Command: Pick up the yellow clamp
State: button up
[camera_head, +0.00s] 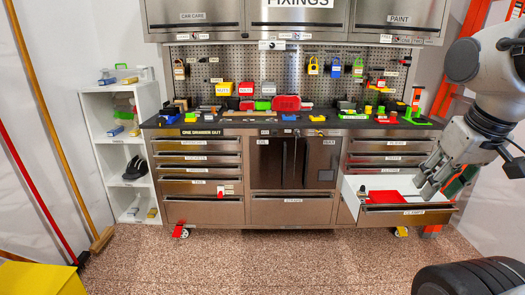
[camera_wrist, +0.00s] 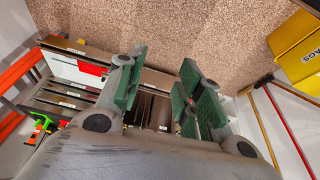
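A small yellow piece (camera_head: 318,118) lies on the dark worktop, right of centre; it may be the yellow clamp, but it is too small to tell. I cannot make it out in the wrist view. My gripper (camera_head: 428,178) is at the right of the head view, pointing down near the pulled-out drawer, well away from the yellow piece. In the wrist view my gripper (camera_wrist: 163,60) has its two green-padded fingers spread wide with nothing between them.
A lower right drawer (camera_head: 408,209) is pulled out, with a red item (camera_head: 383,196) in it. The worktop (camera_head: 345,123) is crowded with tools and bins. A white shelf (camera_head: 106,150) stands at left. A yellow box (camera_head: 42,278) is front left. The floor (camera_head: 260,260) in front is clear.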

aim_at(320, 118)
jog(key=i+z, duration=0.1)
jog(key=i, duration=0.6)
jog(key=i+j+z, duration=0.1)
jog(key=i, duration=0.65)
jog(key=i+j+z, duration=0.1)
jog(key=i, duration=0.6)
jog(key=i+j+z, duration=0.2)
jog(key=i, duration=0.25)
jog(key=i+j+z, duration=0.25)
jog(key=i+j, duration=0.05)
jog(key=i, duration=0.1)
